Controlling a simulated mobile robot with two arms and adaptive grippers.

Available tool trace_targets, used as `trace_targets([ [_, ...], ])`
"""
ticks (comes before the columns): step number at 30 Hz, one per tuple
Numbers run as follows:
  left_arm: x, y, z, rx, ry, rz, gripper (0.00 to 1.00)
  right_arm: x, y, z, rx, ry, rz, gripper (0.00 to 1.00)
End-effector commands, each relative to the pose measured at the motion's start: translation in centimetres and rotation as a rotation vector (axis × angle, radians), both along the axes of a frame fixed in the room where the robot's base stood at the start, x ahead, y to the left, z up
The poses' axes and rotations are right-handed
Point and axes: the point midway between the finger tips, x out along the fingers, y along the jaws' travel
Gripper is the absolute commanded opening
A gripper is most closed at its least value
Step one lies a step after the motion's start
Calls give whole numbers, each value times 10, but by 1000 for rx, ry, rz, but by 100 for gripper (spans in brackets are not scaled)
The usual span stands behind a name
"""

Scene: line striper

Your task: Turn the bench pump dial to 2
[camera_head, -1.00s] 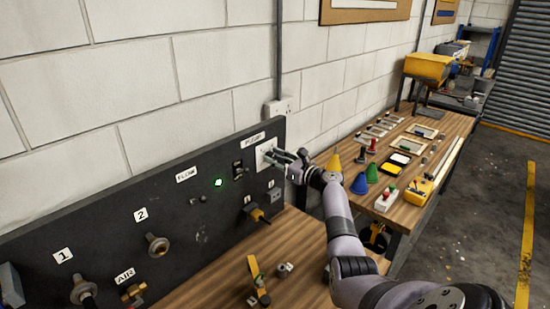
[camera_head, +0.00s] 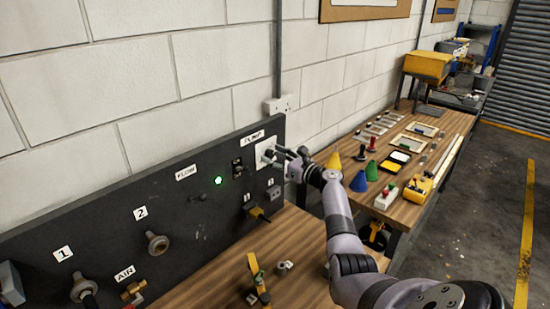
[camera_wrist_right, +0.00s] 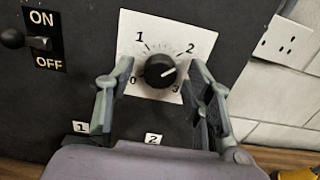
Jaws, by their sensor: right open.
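The pump dial is a black round knob (camera_wrist_right: 160,71) with a white pointer line, on a white plate (camera_wrist_right: 140,25) marked 0, 1, 2 and 3. The pointer aims right and slightly up, between 2 and 3. In the head view the plate (camera_head: 261,147) sits under the PUMP label at the panel's right end. My right gripper (camera_head: 271,154) is in front of it. In the right wrist view its open fingers (camera_wrist_right: 160,66) stand on either side of the knob, with visible gaps. In the head view the fingers partly hide the dial. My left gripper is not in view.
An ON/OFF toggle switch (camera_wrist_right: 40,43) is left of the dial. The dark panel (camera_head: 100,220) also carries a green light (camera_head: 218,181) and fittings. A wall socket (camera_head: 278,105) is above. A yellow-handled tool (camera_head: 259,280) lies on the wooden bench (camera_head: 215,285). Coloured cones stand on the farther bench.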

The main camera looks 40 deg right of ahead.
Motion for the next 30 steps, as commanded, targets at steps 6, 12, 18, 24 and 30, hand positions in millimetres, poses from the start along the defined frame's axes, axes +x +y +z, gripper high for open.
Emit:
trace_targets([
  [6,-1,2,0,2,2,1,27,-2,-1,0,-1,-1,-1,48],
  [12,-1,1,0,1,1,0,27,-23,-2,-1,-3,1,0,48],
  [18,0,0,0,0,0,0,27,-63,-6,-1,-4,2,-1,48],
  [24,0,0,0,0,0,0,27,-100,-8,-1,-2,2,-1,48],
  [30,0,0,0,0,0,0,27,-118,-10,0,0,0,0,48],
])
